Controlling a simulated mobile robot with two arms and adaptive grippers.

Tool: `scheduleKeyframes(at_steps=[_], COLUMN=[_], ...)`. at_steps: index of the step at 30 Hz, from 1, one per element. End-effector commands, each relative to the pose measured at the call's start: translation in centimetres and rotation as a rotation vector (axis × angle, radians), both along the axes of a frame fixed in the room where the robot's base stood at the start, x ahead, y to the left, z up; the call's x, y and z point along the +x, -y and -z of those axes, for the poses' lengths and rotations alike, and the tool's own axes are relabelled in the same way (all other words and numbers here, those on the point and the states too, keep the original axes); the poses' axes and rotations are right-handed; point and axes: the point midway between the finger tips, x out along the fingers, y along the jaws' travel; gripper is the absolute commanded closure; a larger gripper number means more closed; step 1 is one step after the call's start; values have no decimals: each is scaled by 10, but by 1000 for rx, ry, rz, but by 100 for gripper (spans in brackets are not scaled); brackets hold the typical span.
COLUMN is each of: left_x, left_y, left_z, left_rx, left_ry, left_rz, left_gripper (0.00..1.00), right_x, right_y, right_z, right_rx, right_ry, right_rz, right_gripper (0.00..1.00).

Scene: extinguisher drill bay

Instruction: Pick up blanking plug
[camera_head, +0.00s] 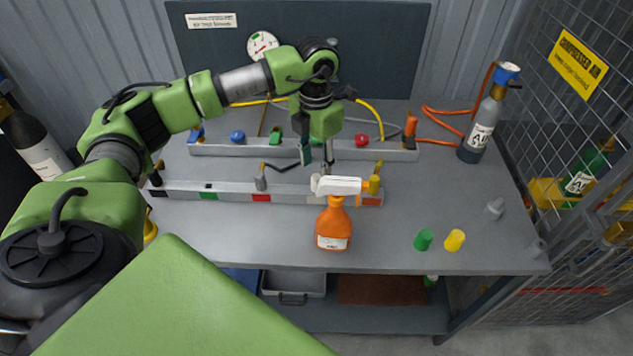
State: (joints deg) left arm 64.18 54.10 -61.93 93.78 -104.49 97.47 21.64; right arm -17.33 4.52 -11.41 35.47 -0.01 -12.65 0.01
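I cannot tell which one is the blanking plug. My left gripper (319,160) points down over the middle of the bench, behind the spray bottle and well to the left of these pieces. Its two fingers are apart, with nothing seen between them. My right gripper is not in view.
An orange spray bottle (333,228) with a white head stands at the front middle. Two grey manifold rails (230,184) with coloured fittings cross the bench. A gas cylinder (483,130) with an orange hose stands at the back right. A mesh cage (583,90) borders the right.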

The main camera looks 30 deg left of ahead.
Motion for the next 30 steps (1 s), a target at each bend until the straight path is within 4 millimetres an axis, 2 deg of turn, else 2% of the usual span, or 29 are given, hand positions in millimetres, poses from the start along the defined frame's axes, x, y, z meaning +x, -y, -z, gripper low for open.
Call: scheduleKeyframes(at_steps=[3, 8, 13, 18, 26, 30], left_x=[0, 1, 5, 6, 6, 6], left_y=[1, 0, -2, -2, -2, -2], left_z=[13, 22, 46, 67, 70, 70], left_rx=[-2, -1, 0, -1, -1, -1], left_ry=[-1, -1, -3, 0, 1, 1], left_rz=[2, 1, 1, 2, 2, 2], left_gripper=[62, 62, 62, 62, 62, 96], right_x=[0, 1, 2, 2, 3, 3], right_y=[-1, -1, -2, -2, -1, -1], right_z=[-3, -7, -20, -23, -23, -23], right_rx=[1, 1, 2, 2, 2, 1], right_ry=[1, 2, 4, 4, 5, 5], right_rz=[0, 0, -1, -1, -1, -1], right_gripper=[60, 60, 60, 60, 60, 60])
